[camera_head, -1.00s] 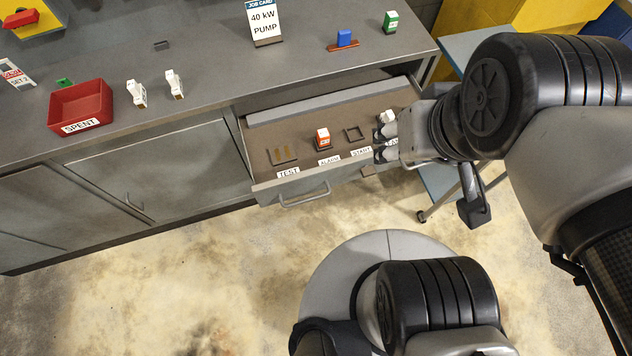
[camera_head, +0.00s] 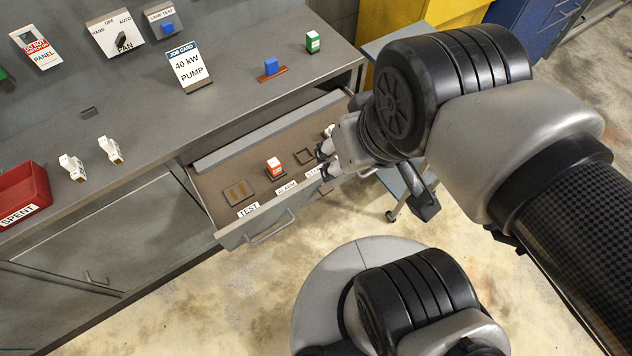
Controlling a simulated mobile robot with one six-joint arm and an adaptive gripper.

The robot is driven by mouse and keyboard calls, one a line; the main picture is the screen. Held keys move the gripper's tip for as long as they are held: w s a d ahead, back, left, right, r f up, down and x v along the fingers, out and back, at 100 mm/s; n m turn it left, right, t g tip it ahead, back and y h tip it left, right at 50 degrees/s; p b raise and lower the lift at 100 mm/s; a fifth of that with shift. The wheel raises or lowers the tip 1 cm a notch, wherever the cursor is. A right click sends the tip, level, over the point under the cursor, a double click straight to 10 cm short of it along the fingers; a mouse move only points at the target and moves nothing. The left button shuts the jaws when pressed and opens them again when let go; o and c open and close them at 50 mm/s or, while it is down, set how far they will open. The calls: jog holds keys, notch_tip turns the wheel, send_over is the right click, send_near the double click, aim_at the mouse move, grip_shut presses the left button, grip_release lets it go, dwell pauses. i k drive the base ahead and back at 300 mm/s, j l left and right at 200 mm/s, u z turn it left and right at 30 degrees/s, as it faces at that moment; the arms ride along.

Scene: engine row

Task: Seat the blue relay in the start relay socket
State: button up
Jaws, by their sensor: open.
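The blue relay (camera_head: 271,67) stands on a reddish-brown strip on the bench top, towards the back right. The start relay socket (camera_head: 304,156) is an empty-looking dark square frame in the open drawer, between the orange relay and my gripper. Its label is partly hidden by my gripper. My gripper (camera_head: 324,161) is at the right end of the drawer, just right of the start socket, with its fingers pointing left. It is open, and no object shows between its fingers. A white piece beside the fingers (camera_head: 329,130) is partly hidden.
The open drawer (camera_head: 229,235) holds an orange-and-white relay (camera_head: 274,167) and a TEST socket (camera_head: 239,191). A green relay (camera_head: 312,42), a job card (camera_head: 190,68), two white relays (camera_head: 72,167) and the red SPENT bin (camera_head: 22,192) stand on the bench.

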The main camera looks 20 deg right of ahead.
aim_at(234, 183)
jog(key=i+l+z, duration=0.1)
jog(key=i+l, duration=0.2)
jog(key=l, duration=0.2)
jog(key=i+l, duration=0.3)
jog(key=l, duration=0.2)
jog(key=i+l+z, duration=0.15)
jog(key=i+l, duration=0.15)
jog(key=l, duration=0.2)
